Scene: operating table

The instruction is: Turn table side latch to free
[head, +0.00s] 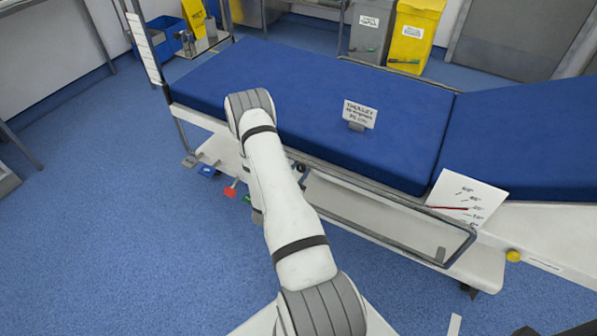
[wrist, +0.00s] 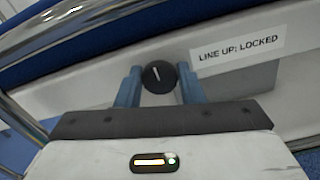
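The latch is a round black knob (wrist: 158,77) with a white line on its face, set on the table's pale side panel. The line points nearly straight up, tilted slightly left. A label (wrist: 238,54) to its right reads "LINE UP: LOCKED". My gripper (wrist: 160,88) is open, with one blue-grey finger on each side of the knob. A narrow gap shows on either side, and I cannot tell how deep the fingers reach along it.
The operating table has a blue mattress (head: 320,95) and a metal side rail (head: 390,235) folded along its near side. A chrome bar (wrist: 70,14) crosses the upper left of the wrist view. Open floor (head: 110,240) lies left.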

